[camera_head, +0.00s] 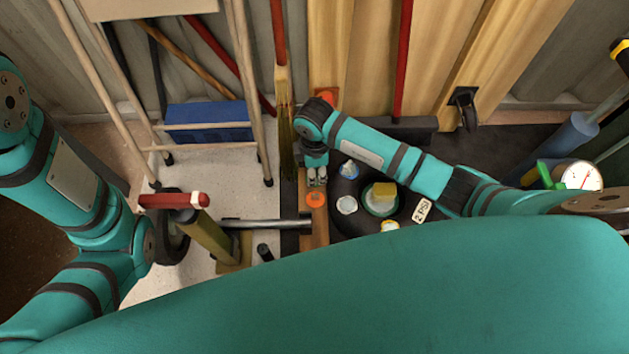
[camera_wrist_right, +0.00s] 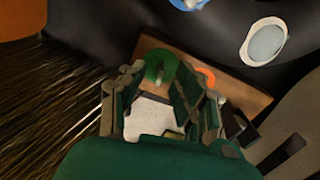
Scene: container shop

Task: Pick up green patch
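In the right wrist view a round green patch (camera_wrist_right: 160,65) lies on a narrow wooden board (camera_wrist_right: 232,92), just beyond my right gripper's fingertips. My right gripper (camera_wrist_right: 157,90) is open, with a clear gap between its fingers and nothing held. In the head view the right gripper (camera_head: 317,178) points down over the wooden board (camera_head: 314,228), and the green patch is hidden there. An orange patch (camera_head: 316,199) lies beside the fingertips; it also shows partly behind the right finger in the wrist view (camera_wrist_right: 208,76).
A black tyre-like surface right of the board carries a blue-white bottle (camera_head: 348,169), a pale round disc (camera_head: 347,205), a green-rimmed tin (camera_head: 380,208) with a yellow block (camera_head: 384,191), and a "2 PSI" tag (camera_head: 422,210). A broom (camera_head: 284,120) stands close left of the right gripper.

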